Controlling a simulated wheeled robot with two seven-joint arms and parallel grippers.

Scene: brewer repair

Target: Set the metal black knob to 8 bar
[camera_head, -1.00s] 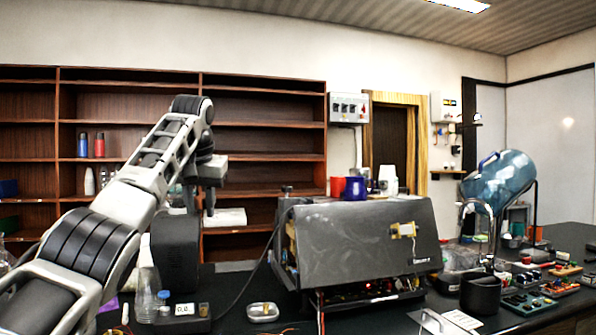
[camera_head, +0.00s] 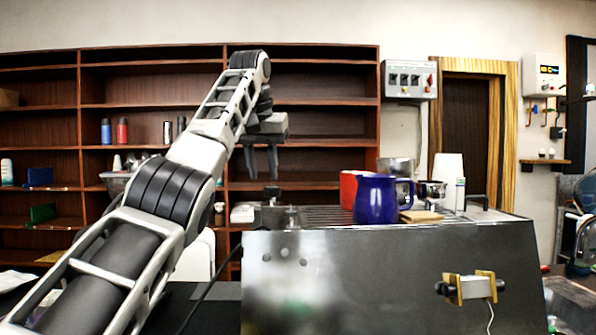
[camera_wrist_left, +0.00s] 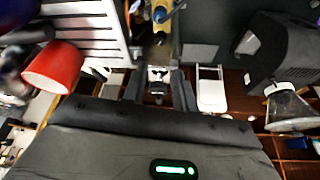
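A small black knob (camera_head: 272,192) stands on the top left corner of the grey metal brewer (camera_head: 380,285) in the head view. My left gripper (camera_head: 261,172) points down just above this knob, its two fingers apart. In the left wrist view, the open fingers (camera_wrist_left: 158,92) frame a small metal fitting below; I cannot tell for sure whether it is the knob. No contact is visible. No pressure reading can be made out. My right gripper is not in view.
A blue mug (camera_head: 376,200), a red cup (camera_head: 348,188) and a white cup stack (camera_head: 447,178) stand on the brewer's top, right of the gripper. A brown shelf (camera_head: 310,92) stands behind. A grey machine (camera_wrist_left: 287,50) is at right in the wrist view.

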